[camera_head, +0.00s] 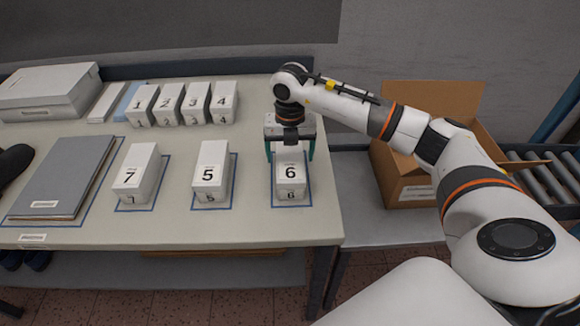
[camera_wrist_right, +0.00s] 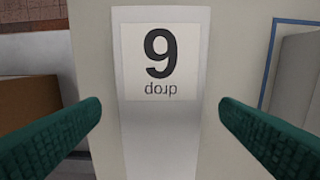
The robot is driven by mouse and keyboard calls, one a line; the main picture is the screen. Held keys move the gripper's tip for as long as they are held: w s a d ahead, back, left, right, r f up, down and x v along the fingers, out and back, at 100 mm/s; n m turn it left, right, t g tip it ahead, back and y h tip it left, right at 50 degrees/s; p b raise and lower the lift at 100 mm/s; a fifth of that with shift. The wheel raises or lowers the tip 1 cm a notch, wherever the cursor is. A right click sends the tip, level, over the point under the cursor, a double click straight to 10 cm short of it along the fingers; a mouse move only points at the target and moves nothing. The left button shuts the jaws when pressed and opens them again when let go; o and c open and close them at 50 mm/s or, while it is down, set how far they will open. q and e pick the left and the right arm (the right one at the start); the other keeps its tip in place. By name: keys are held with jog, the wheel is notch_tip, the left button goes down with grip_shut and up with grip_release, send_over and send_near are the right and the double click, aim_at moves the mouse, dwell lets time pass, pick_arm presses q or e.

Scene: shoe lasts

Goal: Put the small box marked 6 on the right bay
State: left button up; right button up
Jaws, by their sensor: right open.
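The small white box marked 6 (camera_head: 291,178) stands upright inside the blue outlined right bay (camera_head: 309,205) near the table's right edge. My right gripper (camera_head: 290,155) is above and around the upper part of this box, pointing down, with one green finger on either side. In the right wrist view, the box top (camera_wrist_right: 160,130) with its label, upside down there, lies between the two open fingers. Gaps show between the fingers and the box there. My left gripper is not in view.
Boxes marked 5 (camera_head: 210,166) and 7 (camera_head: 136,171) stand in outlined bays to the left. Several numbered boxes (camera_head: 170,102) line the back. A grey folder (camera_head: 66,172) lies at left. An open cardboard box (camera_head: 405,185) stands right of the table (camera_head: 255,225).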

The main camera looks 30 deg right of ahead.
aim_at(290, 160)
notch_tip(290, 160, up, 6)
jog(key=shift+b, duration=0.4)
